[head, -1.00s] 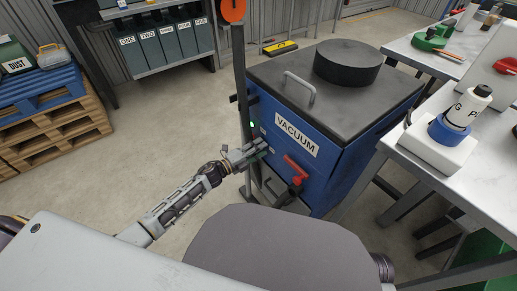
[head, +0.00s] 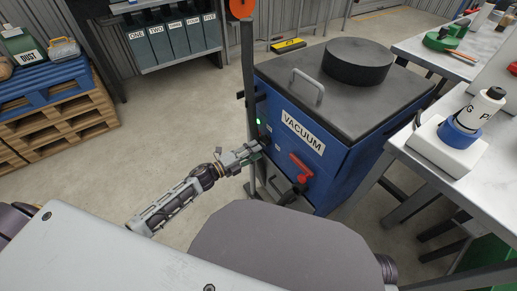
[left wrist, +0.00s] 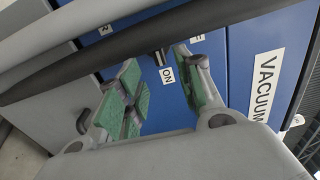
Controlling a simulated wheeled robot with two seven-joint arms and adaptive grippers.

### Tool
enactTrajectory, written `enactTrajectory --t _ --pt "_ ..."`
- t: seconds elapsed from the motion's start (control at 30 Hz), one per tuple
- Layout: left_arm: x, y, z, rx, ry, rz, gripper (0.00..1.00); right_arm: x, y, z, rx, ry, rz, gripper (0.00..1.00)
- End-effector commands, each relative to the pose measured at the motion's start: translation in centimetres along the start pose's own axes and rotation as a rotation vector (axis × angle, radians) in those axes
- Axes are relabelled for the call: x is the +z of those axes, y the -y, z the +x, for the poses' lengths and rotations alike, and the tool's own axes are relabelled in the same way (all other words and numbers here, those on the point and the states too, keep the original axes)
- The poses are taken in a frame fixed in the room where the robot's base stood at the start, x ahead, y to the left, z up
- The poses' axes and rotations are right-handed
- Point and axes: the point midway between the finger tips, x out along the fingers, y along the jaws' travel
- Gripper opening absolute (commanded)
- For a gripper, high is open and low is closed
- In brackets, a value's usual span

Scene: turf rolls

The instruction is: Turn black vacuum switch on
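The blue vacuum cabinet (head: 335,180) with a grey top and a white VACUUM label stands at centre right. My left gripper (head: 257,147) is at the left part of its front face, beside the label. In the left wrist view, my left gripper (left wrist: 165,85) is open, with green pads apart and nothing seen between them. A small black switch (left wrist: 160,57) shows beyond and between the fingertips, above a white ON label (left wrist: 168,75). Contact with the switch cannot be told. In the head view the gripper hides the switch area. My right gripper is not in view.
A green light (head: 258,121) glows on the cabinet's left edge, near a dark post (head: 248,80). A red handle (head: 301,168) is on the front, right of my gripper. A workbench (head: 470,185) stands close at right. Floor at left is clear up to the pallets (head: 55,125).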

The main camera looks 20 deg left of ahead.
Motion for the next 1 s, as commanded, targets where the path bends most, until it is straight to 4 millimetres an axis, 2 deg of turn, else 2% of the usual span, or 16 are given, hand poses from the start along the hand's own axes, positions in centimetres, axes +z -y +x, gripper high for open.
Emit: enactTrajectory --t 0.6,1.0 --pt "0.0 -0.1 -5.6 0.002 -0.001 0.001 0.36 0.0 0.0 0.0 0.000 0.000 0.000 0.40" --pt "0.0 -0.1 -6.7 0.001 -0.001 0.001 0.36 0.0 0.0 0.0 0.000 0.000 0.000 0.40"
